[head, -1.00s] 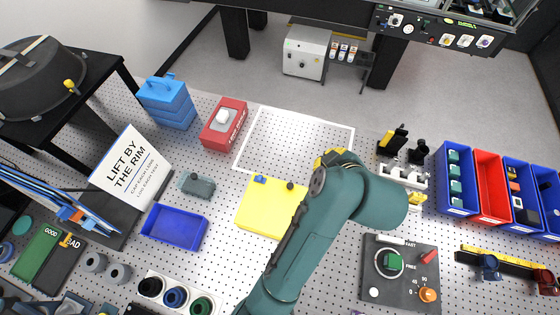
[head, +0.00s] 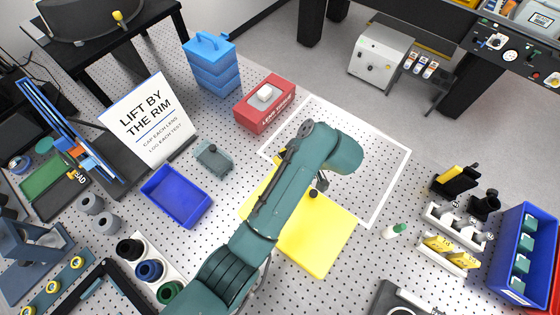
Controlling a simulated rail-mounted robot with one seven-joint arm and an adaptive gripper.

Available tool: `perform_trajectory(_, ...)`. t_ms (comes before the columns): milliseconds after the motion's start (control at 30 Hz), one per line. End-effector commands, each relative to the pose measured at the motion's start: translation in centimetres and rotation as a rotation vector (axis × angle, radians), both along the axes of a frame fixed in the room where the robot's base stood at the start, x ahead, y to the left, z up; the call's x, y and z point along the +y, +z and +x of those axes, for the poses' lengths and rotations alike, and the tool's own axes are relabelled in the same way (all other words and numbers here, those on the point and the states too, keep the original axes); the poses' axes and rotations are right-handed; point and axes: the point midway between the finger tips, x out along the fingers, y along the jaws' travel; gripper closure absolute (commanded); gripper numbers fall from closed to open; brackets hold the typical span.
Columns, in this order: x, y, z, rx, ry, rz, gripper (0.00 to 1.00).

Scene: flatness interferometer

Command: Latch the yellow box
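The yellow box (head: 315,240) lies flat on the perforated table, seen from above in the head view. A small black knob (head: 313,194) shows near its far edge. My teal arm reaches across the box's left and far parts and covers them, so the blue piece on its edge is hidden. Only a small dark part of what seems to be my gripper (head: 322,182) shows below the arm, close to the knob. I cannot tell if it touches anything or how its fingers stand.
A white-outlined area (head: 385,195) lies behind the box. A red box (head: 264,104) and blue stacked cases (head: 209,65) stand behind left. A blue tray (head: 177,196) and small grey-green box (head: 213,158) are left. A white rack (head: 455,228) and small bottle (head: 394,230) are right.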

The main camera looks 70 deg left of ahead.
Motion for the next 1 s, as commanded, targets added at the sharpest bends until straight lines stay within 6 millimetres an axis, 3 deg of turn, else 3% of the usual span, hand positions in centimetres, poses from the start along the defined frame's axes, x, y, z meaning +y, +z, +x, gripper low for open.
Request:
perform_trajectory(433, 4.9, -7.4, -3.3, 0.003, 0.004, -0.003, 1.0)
perform_trajectory(633, 2.0, -7.0, -1.3, 0.001, -0.002, -0.002, 1.0)
perform_trajectory(1000, 1.3, -7.1, -0.9, 0.0, 0.001, -0.001, 1.0)
